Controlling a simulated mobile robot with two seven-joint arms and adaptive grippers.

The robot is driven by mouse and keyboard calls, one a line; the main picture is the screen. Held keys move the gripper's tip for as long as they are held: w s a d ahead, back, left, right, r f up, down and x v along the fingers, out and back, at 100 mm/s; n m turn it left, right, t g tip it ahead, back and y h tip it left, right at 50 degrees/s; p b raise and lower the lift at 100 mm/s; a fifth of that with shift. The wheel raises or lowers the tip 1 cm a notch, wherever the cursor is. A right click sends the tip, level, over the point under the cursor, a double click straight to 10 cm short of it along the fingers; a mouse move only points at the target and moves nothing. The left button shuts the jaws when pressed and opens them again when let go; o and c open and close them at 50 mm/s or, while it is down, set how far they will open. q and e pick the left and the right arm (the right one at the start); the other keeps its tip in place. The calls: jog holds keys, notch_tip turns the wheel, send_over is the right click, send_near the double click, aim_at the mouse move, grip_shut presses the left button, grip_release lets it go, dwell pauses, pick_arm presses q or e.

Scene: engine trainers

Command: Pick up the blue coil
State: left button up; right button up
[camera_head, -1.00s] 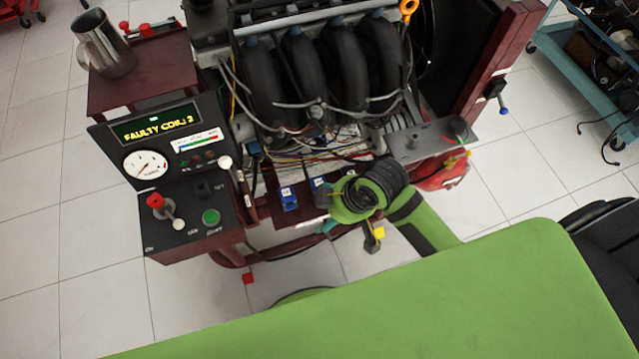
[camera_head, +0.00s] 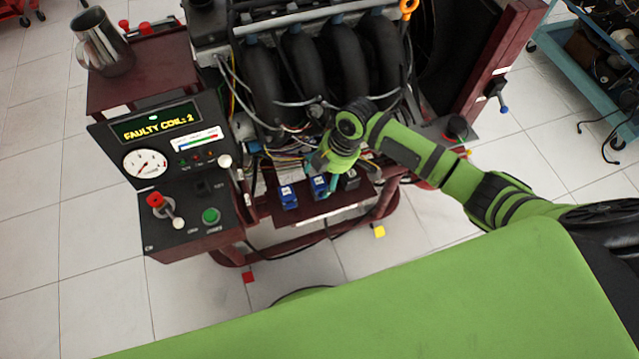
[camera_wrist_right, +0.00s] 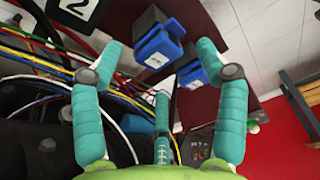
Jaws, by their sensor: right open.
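In the head view, one blue coil (camera_head: 287,197) sits on the dark red shelf (camera_head: 330,206) in front of the engine. A second blue coil (camera_head: 319,187) sits to its right, close to my right gripper (camera_head: 325,174). A black block (camera_head: 350,181) is right of that. In the right wrist view, my right gripper (camera_wrist_right: 163,60) has its teal fingers spread, with nothing held. A blue coil (camera_wrist_right: 158,50) lies in the gap between the outer fingertips, and another blue coil (camera_wrist_right: 191,74) is beside the right fingertip. I cannot tell whether any finger touches. My left gripper is not in view.
Engine wires (camera_wrist_right: 40,62) run close to the left finger in the wrist view. The control panel (camera_head: 170,185) reading "FAULTY COIL: 2" stands at left, with a metal mug (camera_head: 103,42) above it. A teal cart (camera_head: 590,75) is at far right.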

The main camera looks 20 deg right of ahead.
aim_at(320, 189)
jog(key=shift+x, duration=1.4)
jog(key=c, duration=1.3)
jog(key=shift+c, duration=0.2)
